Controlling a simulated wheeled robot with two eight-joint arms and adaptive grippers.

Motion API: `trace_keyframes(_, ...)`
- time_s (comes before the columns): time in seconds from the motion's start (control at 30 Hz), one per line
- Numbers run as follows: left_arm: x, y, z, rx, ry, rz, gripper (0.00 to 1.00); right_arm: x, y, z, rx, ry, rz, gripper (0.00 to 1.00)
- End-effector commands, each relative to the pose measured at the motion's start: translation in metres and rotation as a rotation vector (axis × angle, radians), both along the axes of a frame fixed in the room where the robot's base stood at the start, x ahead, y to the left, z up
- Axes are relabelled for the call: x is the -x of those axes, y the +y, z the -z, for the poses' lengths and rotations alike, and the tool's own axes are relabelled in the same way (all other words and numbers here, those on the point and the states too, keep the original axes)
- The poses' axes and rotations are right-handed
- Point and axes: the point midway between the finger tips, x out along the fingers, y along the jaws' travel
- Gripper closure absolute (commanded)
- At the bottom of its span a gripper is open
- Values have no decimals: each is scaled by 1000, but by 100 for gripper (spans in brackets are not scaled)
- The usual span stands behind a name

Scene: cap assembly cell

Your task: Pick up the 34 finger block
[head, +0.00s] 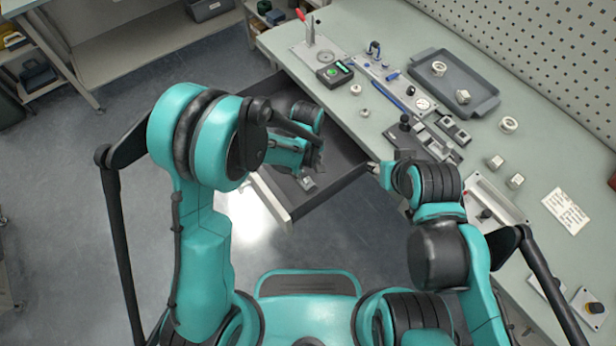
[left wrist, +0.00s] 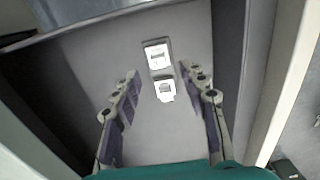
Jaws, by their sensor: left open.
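The blocks (head: 307,183) also show small in the head view. My left gripper (head: 317,160) is over the drawer, open and empty, its fingers (left wrist: 160,76) apart on either side. My right gripper (head: 373,168) is by the bench edge; its jaws are unclear.
The drawer's front panel (head: 270,203) and side walls stand around the blocks. The bench (head: 385,25) above carries a toggle clamp (head: 309,28), a grey tray (head: 465,75), fixtures and several loose metal parts. The floor to the left is clear.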

Motion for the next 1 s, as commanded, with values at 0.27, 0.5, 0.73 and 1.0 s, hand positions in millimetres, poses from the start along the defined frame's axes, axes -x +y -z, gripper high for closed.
trace_keyframes(0.27,-3,0,31,0,-1,1,57,0,0,16,0,0,0,60)
trace_keyframes(0.5,-8,1,67,1,-2,1,57,0,0,33,0,0,0,60)
trace_keyframes(0.73,-7,1,68,0,-3,1,57,0,0,32,0,0,0,60)
trace_keyframes(1.0,-7,1,67,0,-3,2,100,0,0,32,0,0,0,60)
